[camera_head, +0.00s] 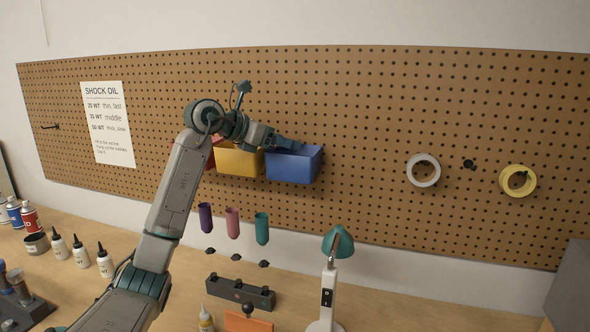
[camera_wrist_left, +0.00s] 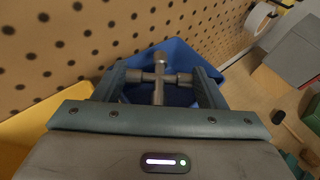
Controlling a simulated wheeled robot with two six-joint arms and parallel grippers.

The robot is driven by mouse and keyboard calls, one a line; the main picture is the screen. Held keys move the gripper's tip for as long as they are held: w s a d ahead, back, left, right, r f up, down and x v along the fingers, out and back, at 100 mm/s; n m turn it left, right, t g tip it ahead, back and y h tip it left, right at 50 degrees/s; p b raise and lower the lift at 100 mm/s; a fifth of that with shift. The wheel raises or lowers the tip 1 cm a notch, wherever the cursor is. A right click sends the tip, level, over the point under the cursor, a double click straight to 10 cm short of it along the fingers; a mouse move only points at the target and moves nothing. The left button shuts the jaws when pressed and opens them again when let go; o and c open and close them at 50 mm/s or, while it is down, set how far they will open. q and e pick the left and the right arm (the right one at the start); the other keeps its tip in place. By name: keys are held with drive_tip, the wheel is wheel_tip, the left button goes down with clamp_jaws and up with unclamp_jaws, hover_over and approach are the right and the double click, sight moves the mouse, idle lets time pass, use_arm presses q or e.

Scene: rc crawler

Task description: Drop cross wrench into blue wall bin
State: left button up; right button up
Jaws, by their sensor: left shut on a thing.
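The blue wall bin (camera_head: 293,167) hangs on the pegboard, right of the yellow bin. My left gripper (camera_head: 290,143) is at the blue bin's top opening. In the left wrist view the grey metal cross wrench (camera_wrist_left: 158,78) sits between the fingers of my left gripper (camera_wrist_left: 160,80), which is shut on it. The blue bin (camera_wrist_left: 180,52) lies behind and below the wrench in that view. The wrench cannot be made out in the head view. My right gripper is not in view.
The yellow bin (camera_head: 237,161) hangs directly left of the blue bin, with a red bin partly hidden behind my arm. Purple, pink and teal tubes (camera_head: 233,223) hang below. A desk lamp (camera_head: 337,245) stands below right. Tape rolls (camera_head: 423,170) hang farther right.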

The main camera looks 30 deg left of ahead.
use_arm(q)
drive_tip(key=shift+r, duration=0.1)
drive_tip(key=o, duration=0.8)
drive_tip(key=shift+o, duration=1.3)
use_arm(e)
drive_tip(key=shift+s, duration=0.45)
use_arm(q)
drive_tip(key=b+v, duration=0.3)
drive_tip(key=v, duration=0.7)
drive_tip(key=shift+s+a+b, duration=0.15)
drive_tip(key=shift+s+b, duration=0.15)
drive_tip(key=shift+b, duration=0.1)
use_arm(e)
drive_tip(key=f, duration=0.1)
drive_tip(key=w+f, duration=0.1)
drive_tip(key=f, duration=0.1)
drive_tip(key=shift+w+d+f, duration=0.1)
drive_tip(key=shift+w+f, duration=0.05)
